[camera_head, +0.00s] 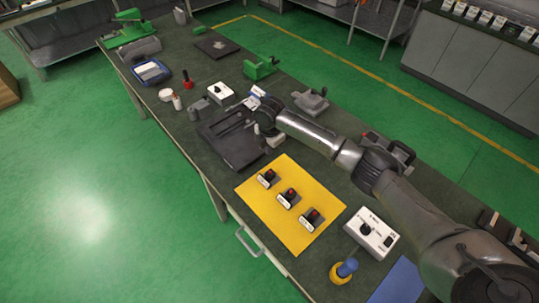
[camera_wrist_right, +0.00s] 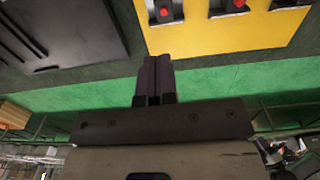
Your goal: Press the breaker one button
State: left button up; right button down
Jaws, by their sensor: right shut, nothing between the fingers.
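Three small breakers with red buttons stand in a diagonal row on a yellow mat (camera_head: 254,196): one at the upper left (camera_head: 267,179), one in the middle (camera_head: 288,197), one at the lower right (camera_head: 311,218). Their white labels are too small to read, so I cannot tell which is breaker one. My right gripper (camera_head: 264,134) is beyond the mat's upper left corner, next to the black tray, apart from the breakers. In the right wrist view its fingers (camera_wrist_right: 156,80) are shut and empty. The mat (camera_wrist_right: 210,38) and partly cut-off breakers show at the top. My left gripper is not in view.
A black tray (camera_head: 230,146) lies left of the mat. Several tools and boxes fill the far bench. The mat's left part is clear.

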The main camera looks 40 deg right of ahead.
jog(key=shift+r, duration=0.75)
